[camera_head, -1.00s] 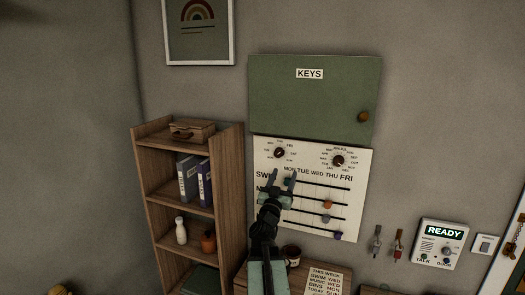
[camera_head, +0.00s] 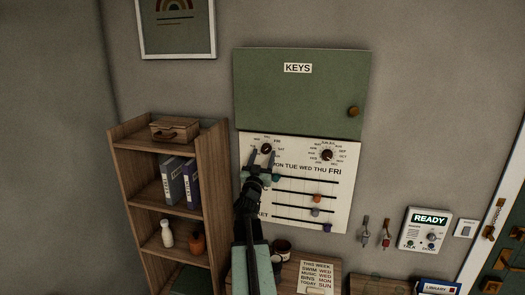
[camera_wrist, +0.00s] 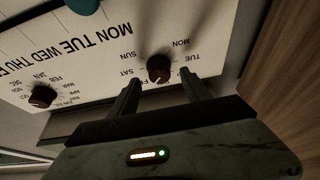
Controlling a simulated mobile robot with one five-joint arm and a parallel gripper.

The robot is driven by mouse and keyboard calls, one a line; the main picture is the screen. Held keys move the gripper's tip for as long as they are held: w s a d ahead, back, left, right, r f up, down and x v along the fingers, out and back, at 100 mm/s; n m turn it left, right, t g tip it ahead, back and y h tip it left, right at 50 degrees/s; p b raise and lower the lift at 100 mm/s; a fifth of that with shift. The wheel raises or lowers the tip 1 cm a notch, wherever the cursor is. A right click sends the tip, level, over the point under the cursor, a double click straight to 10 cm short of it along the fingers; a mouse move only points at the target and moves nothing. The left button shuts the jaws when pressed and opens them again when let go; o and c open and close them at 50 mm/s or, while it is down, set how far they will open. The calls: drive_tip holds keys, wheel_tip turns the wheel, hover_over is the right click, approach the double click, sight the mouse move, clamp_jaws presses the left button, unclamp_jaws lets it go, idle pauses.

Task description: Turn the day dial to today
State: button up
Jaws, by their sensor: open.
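The day dial (camera_head: 266,149) is a small dark brown knob at the upper left of the white board (camera_head: 345,150), with short day names around it, FRI and SAT among them. It also shows in the wrist view (camera_wrist: 160,68). My gripper (camera_head: 261,156) is open just in front of the dial. In the wrist view its two fingers (camera_wrist: 160,80) stand either side of the knob, apart from it as far as I can tell. The pointer's exact setting is too small to read. A note card (camera_head: 317,277) below has a last line that seems to read TODAY SUN.
A second dial (camera_head: 327,155) with month names sits to the right. Sliders on dark rails fill the board below. A green KEYS cabinet (camera_head: 300,100) hangs directly above. A wooden shelf (camera_head: 215,170) stands close on the left. Keys and a READY panel (camera_head: 428,230) are at right.

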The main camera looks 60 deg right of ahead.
drive_tip(key=shift+x, duration=0.95)
drive_tip(key=shift+a, duration=0.1)
clamp_jaws()
